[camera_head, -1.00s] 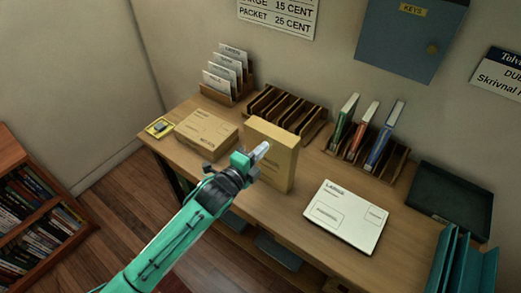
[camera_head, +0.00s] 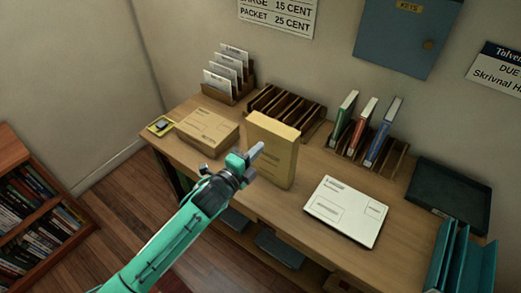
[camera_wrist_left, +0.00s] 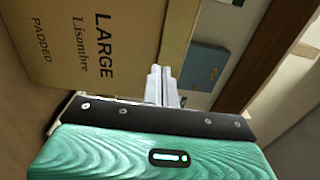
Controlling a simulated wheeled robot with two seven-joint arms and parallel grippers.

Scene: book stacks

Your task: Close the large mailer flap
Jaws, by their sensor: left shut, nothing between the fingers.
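The large mailer (camera_head: 270,158) is a tan upright packet standing on the desk, left of the middle. In the left wrist view its printed face (camera_wrist_left: 95,45) reads LARGE, Lisombre, PADDED. A paler strip shows at its top edge in the head view; I cannot tell clearly how the flap lies. My left gripper (camera_head: 257,149) is shut and empty, in front of the mailer's upper left part in the head view. In the left wrist view its shut fingers (camera_wrist_left: 163,85) are beside the mailer's edge; I cannot tell if they touch it. My right gripper is not in view.
The desk (camera_head: 320,170) also holds a flat tan parcel (camera_head: 207,130), a white mailer (camera_head: 346,211), a slotted wooden rack (camera_head: 285,108), a book rack (camera_head: 368,145), a dark tray (camera_head: 449,192) and teal folders (camera_head: 460,262). A blue key cabinet (camera_head: 405,38) hangs behind.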

